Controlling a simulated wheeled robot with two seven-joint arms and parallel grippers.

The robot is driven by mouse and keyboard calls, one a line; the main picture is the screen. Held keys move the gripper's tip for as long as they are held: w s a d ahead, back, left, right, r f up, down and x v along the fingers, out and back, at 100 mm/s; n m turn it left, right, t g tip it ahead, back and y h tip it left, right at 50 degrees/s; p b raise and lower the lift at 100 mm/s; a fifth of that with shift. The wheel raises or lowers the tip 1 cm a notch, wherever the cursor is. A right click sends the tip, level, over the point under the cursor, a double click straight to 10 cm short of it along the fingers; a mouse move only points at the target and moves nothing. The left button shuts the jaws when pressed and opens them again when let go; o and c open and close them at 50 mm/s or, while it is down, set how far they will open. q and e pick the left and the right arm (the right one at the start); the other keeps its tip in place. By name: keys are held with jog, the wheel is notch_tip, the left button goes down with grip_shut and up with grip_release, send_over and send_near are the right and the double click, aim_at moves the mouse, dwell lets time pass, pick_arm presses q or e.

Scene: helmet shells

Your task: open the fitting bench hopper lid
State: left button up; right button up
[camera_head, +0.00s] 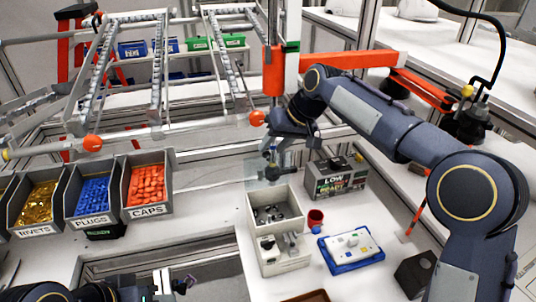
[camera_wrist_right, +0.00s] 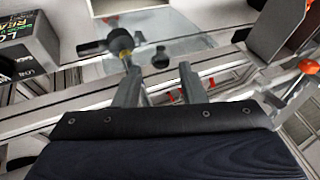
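The fitting bench hopper (camera_head: 258,228) is a pale box, open at the top, with grey parts inside. Its clear lid (camera_head: 264,175) stands raised at the box's far edge; it also shows in the right wrist view (camera_wrist_right: 185,42). A dark knob or handle (camera_wrist_right: 122,40) shows against the lid. My right gripper (camera_wrist_right: 160,80) is open, its two fingers apart with nothing seen between them. In the head view the right gripper (camera_head: 280,150) is just beyond the lid, partly hidden. My left gripper (camera_head: 170,284) is at the bottom left, away from the hopper; its fingers are unclear.
A dark labelled box (camera_head: 335,178) stands right of the hopper. A red cup (camera_head: 316,218) and a blue tray (camera_head: 345,266) are close to its right. Bins of rivets (camera_head: 38,205), plugs (camera_head: 90,197) and caps (camera_head: 147,186) line the left. An orange-ended rail lies behind.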

jog(key=shift+v, duration=1.6)
jog(key=s+d+f+m+t+h+b, duration=0.1)
jog(key=s+d+m+t+b, duration=0.1)
jog(key=s+d, duration=1.3)
jog(key=s+d+f+m, duration=0.2)
jog(key=s+f, duration=0.5)
jog(key=s, duration=0.2)
jog(key=s+d+f+m+t+b, duration=0.1)
jog(key=s+d+f+m, duration=0.1)
jog(key=s+f, duration=0.5)
jog(key=s+d, duration=0.1)
jog(key=s, duration=0.2)
jog(key=shift+s+f+h, duration=0.15)
jog(key=shift+f+h, duration=0.05)
jog(key=shift+h, duration=0.2)
